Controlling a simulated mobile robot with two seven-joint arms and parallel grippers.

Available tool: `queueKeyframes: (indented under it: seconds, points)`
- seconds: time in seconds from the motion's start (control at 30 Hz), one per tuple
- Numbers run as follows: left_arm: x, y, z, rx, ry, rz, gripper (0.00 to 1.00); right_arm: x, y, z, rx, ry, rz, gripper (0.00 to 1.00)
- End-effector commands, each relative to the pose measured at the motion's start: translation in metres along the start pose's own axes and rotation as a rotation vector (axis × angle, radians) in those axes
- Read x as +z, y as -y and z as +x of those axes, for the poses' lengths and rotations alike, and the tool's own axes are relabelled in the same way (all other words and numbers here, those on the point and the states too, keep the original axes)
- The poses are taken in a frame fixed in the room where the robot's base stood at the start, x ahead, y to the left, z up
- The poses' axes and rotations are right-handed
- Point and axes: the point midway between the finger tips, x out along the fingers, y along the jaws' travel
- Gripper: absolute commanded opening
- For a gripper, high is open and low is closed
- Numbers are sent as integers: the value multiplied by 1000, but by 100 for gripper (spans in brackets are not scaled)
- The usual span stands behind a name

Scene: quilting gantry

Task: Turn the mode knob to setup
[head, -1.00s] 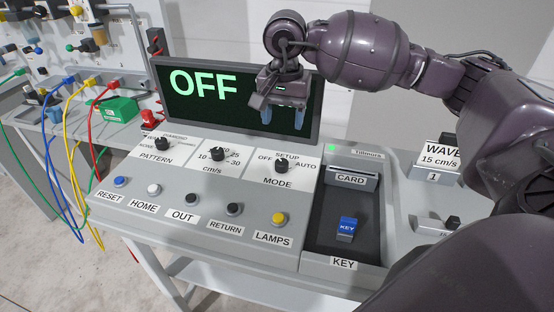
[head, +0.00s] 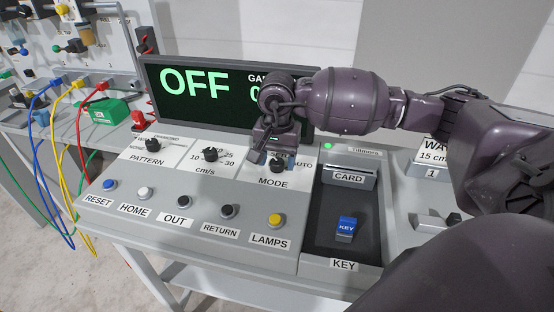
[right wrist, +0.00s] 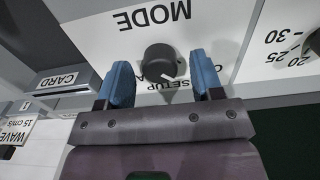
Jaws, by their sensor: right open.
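The black mode knob (head: 277,167) stands above the MODE label on the sloped panel, partly covered by my right gripper (head: 271,158) in the head view. In the right wrist view the round knob (right wrist: 160,59) shows upside down between the two blue fingertips of my open right gripper (right wrist: 163,76). A small gap shows on each side of the knob. The SETUP label (right wrist: 158,87) is just below it, partly hidden. I cannot read the knob's pointer surely. The display (head: 205,88) reads OFF. My left gripper is not in view.
The speed knob (head: 211,154) and pattern knob (head: 152,144) are to the left. A row of buttons, ending with the yellow LAMPS button (head: 274,220), lies in front. The card slot (head: 348,178) and blue key (head: 346,228) are at right.

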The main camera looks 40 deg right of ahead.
Motion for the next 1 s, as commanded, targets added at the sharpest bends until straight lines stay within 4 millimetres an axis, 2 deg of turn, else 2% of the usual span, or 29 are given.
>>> queueKeyframes:
  seconds: [0.4, 0.7, 1.0]
  points:
    - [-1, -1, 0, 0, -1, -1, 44, 0, 0, 6, 0, -1, 0, 59]
    - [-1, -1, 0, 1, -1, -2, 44, 0, 0, 6, 0, -1, 0, 13]
    - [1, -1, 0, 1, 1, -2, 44, 0, 0, 6, 1, -1, 35, 11]
